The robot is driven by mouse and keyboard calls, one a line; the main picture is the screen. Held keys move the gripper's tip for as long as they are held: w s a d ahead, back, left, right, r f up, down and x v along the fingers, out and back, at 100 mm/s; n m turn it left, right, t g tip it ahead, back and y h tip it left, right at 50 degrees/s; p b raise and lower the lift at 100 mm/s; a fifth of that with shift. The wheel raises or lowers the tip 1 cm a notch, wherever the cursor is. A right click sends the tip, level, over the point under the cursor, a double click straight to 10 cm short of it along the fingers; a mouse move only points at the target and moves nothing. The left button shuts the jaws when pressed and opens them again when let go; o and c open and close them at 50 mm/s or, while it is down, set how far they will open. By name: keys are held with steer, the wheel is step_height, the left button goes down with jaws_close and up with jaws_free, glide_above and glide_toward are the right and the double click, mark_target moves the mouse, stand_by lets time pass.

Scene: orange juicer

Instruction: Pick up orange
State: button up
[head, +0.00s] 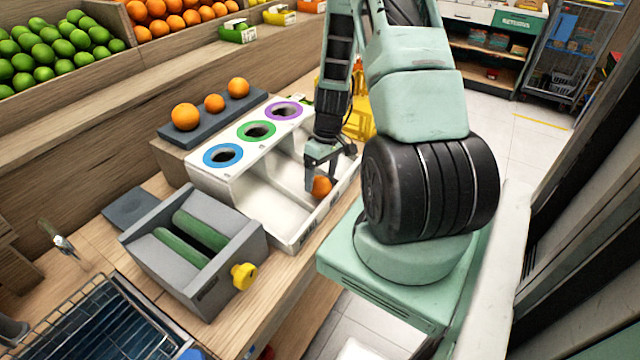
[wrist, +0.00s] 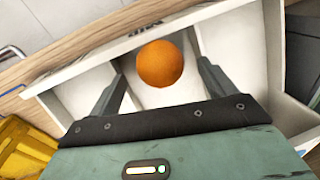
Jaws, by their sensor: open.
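An orange (head: 321,186) lies in the front part of the white sorting bin (head: 208,172), close to its front wall. In the wrist view the orange (wrist: 160,64) sits between and slightly beyond the two fingertips of my gripper (wrist: 163,72). My gripper (head: 322,170) is open, reaching down into the bin, with a finger on either side of the orange. Gaps show between the fingers and the orange in the wrist view. Three more oranges (head: 214,103) rest on a dark grey tray (head: 203,128) behind the bin.
The bin has blue, green and purple ringed holes (head: 256,131). A grey roller juicer (head: 195,250) with a yellow knob stands left of the bin. A yellow crate (head: 358,122) is behind my gripper. Crates of limes (head: 45,50) and oranges line the back shelf.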

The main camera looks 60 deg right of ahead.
steer(key=shift+a+f, duration=0.2)
steer(key=shift+f, duration=0.9)
steer(key=c, duration=1.2)
